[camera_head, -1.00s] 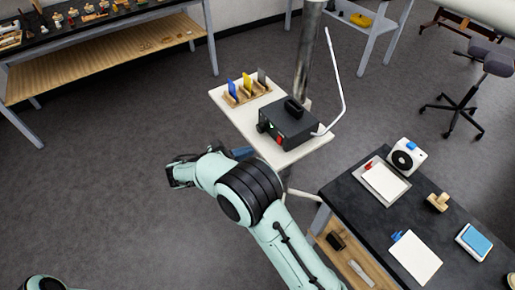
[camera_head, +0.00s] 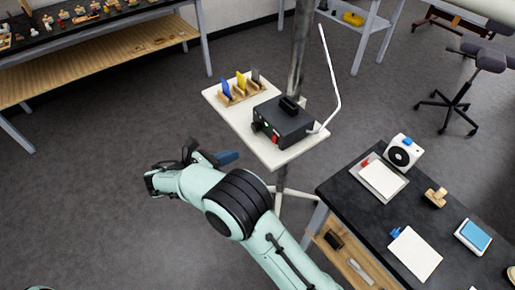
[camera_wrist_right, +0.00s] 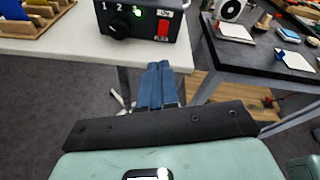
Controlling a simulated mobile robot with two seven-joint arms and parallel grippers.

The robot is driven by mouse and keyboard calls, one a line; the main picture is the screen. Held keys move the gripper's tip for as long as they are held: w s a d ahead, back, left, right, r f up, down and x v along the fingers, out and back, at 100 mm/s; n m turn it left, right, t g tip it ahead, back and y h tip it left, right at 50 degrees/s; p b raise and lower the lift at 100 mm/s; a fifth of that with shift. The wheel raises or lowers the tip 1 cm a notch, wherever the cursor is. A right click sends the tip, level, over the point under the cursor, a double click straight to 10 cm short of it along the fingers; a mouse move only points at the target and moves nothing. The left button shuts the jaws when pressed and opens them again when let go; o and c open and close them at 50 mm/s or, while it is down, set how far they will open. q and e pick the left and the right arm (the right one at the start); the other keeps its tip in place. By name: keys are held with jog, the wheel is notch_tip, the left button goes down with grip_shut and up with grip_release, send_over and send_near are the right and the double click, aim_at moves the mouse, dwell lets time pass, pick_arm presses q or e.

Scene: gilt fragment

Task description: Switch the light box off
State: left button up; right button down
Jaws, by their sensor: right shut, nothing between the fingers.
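The light box (camera_head: 285,117) is a black box with a handle on top and a thin, pale, bent rod beside it. It stands on a small white table (camera_head: 222,104). In the right wrist view, the box (camera_wrist_right: 148,34) shows a dark knob (camera_wrist_right: 119,27) with numbers, a lit green lamp (camera_wrist_right: 137,13) and a red switch (camera_wrist_right: 163,29) under a small label. My right gripper (camera_head: 229,157) has blue fingers, shut and empty. It is in front of the table, apart from the box. In the wrist view its fingertips (camera_wrist_right: 158,66) point toward the table edge, below the switch. My left gripper is not in view.
A wooden rack (camera_head: 240,93) with coloured plates stands beside the box. A dark bench (camera_head: 350,205) with papers, a white device (camera_head: 403,151) and a stamp is at the right. A metal post (camera_head: 298,58) rises behind the table. Open floor lies left.

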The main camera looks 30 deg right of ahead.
aim_at(274, 141)
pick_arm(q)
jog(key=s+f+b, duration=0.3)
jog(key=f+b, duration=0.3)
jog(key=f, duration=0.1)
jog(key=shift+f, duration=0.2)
pick_arm(e)
jog(key=shift+s+a+f+n+h, duration=0.1)
jog(key=shift+f+n+h, duration=0.1)
jog(key=shift+n, duration=2.15)
jog(key=shift+s+a+f+n+h, duration=0.15)
jog(key=shift+f+n, duration=0.1)
jog(key=shift+n, duration=2.15)
jog(key=shift+s+f+n+h, duration=0.1)
jog(key=shift+f+n+h, duration=0.1)
jog(key=shift+n, duration=2.15)
jog(key=d+b, duration=0.1)
jog(key=d, duration=0.3)
jog(key=d+f, duration=0.1)
jog(key=d, duration=0.4)
jog(key=w+d+f+b, duration=0.1)
jog(key=d, duration=0.3)
jog(key=shift+d+f+b, duration=0.1)
jog(key=shift+d+b, duration=0.2)
jog(key=shift+d, duration=0.1)
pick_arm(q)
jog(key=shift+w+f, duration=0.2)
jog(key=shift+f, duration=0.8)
